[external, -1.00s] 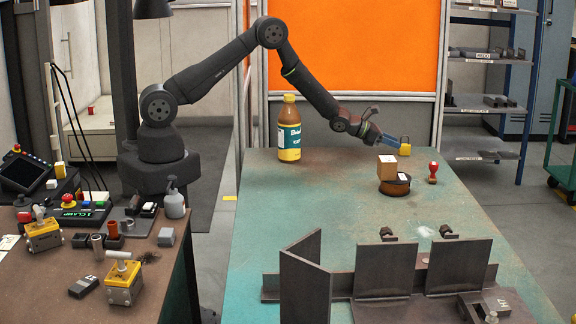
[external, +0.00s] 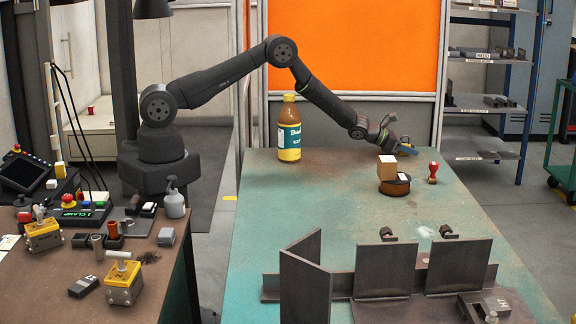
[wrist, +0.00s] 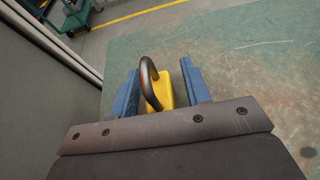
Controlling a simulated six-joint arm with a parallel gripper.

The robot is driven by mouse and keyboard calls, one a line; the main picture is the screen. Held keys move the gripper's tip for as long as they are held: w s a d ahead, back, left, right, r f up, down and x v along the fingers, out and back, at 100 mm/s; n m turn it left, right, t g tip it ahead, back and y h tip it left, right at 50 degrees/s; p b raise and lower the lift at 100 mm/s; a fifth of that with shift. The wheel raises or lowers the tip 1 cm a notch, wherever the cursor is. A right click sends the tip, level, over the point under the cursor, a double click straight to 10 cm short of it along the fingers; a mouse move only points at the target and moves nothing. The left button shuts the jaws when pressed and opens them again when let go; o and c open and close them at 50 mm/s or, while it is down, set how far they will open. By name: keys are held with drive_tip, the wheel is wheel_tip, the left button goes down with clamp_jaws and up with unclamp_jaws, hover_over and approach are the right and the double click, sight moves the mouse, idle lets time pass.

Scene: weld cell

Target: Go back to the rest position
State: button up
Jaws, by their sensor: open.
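My gripper (external: 406,148) is at the far right part of the green table, behind the cardboard box, pointing down. In the wrist view its two blue fingers (wrist: 161,72) are apart. In the external view the padlock is mostly hidden by my gripper.
A small cardboard box (external: 387,168) stands on a round brown tin (external: 394,187) just in front of my gripper, with a red stamp (external: 433,172) to the right. A brown bottle (external: 289,128) stands left. Steel plates (external: 384,268) fill the table's front.

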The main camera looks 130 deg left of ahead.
drive_tip(key=shift+a+r, duration=0.1)
drive_tip(key=shift+r, duration=1.85)
